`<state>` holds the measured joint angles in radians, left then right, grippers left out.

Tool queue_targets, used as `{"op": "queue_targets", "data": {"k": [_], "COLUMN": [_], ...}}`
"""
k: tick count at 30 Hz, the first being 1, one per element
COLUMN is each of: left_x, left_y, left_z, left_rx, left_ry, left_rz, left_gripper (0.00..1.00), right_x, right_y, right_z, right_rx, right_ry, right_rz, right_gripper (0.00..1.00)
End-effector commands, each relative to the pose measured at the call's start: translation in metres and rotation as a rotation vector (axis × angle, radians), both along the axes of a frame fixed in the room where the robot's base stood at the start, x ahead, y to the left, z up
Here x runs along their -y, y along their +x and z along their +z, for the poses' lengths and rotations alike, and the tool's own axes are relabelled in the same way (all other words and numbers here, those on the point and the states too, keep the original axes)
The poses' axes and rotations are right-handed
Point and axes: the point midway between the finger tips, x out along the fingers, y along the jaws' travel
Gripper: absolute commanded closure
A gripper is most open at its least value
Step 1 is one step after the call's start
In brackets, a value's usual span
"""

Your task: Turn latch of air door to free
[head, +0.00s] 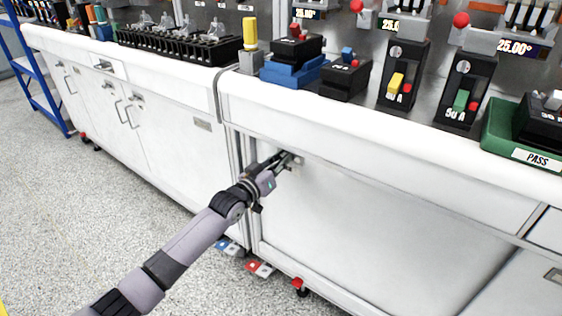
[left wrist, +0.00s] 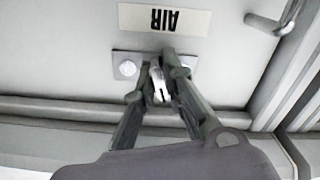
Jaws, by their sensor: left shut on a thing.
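The air door is a white cabinet front (head: 350,215) under the counter. In the left wrist view its AIR label (left wrist: 164,19) appears upside down, beside a metal latch plate (left wrist: 125,66) with a round screw head. The latch knob (left wrist: 158,84) is a small light metal piece between my left fingertips. My left gripper (head: 286,161) reaches the upper left of the door in the head view, and the left wrist view also shows it (left wrist: 162,75), shut on the latch knob. The fingers hide part of the plate, so I cannot tell the latch's exact setting. My right gripper is not in view.
The white counter edge (head: 400,125) overhangs above my left gripper. Breakers, one with a yellow toggle (head: 396,84), and a green PASS tester (head: 500,130) stand on it. A bar handle (left wrist: 272,22) shows in the left wrist view.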

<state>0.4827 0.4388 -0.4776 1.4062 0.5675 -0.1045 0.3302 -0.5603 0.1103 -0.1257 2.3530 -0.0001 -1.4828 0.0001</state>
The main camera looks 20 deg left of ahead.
Motion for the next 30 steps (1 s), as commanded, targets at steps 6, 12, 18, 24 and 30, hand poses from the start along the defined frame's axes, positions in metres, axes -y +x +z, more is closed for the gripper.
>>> {"op": "queue_targets", "data": {"k": [6, 12, 18, 24, 30], "left_x": [0.000, 0.000, 0.000, -0.001, 0.000], "left_y": [0.000, 0.000, 0.000, 0.000, 0.000], "left_z": [-0.002, -0.002, -0.002, -0.001, -0.002], "left_rx": [0.032, 0.042, 0.043, 0.064, 0.085], "left_ry": [0.104, 0.128, 0.130, 0.189, 0.246], "left_rz": [0.000, 0.000, 0.000, 0.001, 0.000], "left_gripper": [1.00, 1.00, 1.00, 1.00, 0.85], "right_x": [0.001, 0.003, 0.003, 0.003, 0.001], "right_y": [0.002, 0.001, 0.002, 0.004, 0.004], "right_z": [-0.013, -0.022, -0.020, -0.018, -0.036], "right_rx": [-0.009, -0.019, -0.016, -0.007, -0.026], "right_ry": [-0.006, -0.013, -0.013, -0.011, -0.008], "right_rz": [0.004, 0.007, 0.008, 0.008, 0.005], "right_gripper": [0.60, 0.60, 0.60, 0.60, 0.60]}}
